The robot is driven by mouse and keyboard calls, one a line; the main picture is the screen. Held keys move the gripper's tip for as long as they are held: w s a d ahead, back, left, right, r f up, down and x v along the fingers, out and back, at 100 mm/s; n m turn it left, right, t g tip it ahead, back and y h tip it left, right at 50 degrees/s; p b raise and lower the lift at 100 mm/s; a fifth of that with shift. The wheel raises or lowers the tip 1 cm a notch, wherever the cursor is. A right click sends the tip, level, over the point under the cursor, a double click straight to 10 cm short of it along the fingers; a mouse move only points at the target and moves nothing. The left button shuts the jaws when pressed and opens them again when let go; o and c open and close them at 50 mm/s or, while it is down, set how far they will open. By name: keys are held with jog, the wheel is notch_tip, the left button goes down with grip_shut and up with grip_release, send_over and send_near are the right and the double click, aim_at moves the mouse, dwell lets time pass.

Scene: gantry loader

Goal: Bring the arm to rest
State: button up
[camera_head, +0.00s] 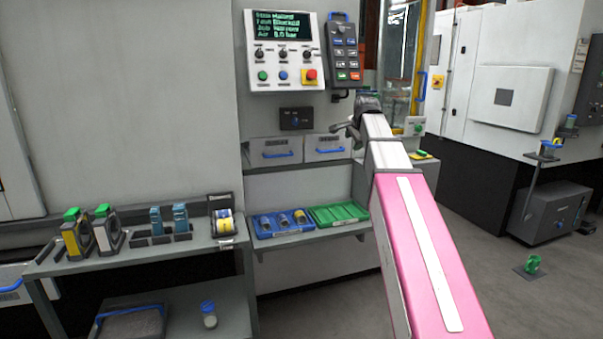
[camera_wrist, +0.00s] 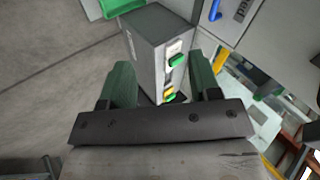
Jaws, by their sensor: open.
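My arm, pink and white, reaches forward from the lower right in the head view. My gripper (camera_head: 368,97) is at its far end, in front of the machine and below the hand-held pendant; its fingers are hard to make out there. In the wrist view my gripper (camera_wrist: 160,88) shows two green fingers spread apart with nothing held between them.
A control panel (camera_head: 284,50) and a pendant (camera_head: 344,52) hang on the machine. A blue tray (camera_head: 264,232) with parts and a green tray (camera_head: 338,215) lie on a shelf. A side table (camera_head: 150,249) holds tools at left. A green object (camera_head: 533,264) lies on the floor at right.

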jog(key=s+f+n+g, duration=0.15)
jog(key=s+f, duration=0.25)
jog(key=f, duration=0.5)
jog(key=s+f+n+g, duration=0.1)
jog(key=s+f+n, duration=0.25)
jog(key=f, duration=0.65)
jog(key=s+f+n+g, duration=0.1)
jog(key=s+f+g, duration=0.1)
jog(key=s+f, duration=0.5)
jog(key=s+f+n+g, duration=0.1)
jog(key=s+f+n, duration=0.2)
jog(key=s+f, duration=0.5)
jog(key=s+f+n+g+h, duration=0.1)
jog(key=s+f+n+g, duration=0.1)
jog(key=s+f, duration=0.6)
notch_tip(320, 180, down, 5)
jog(key=shift+a+r+n, duration=0.1)
jog(key=shift+a+n, duration=0.35)
jog(key=shift+n, duration=0.45)
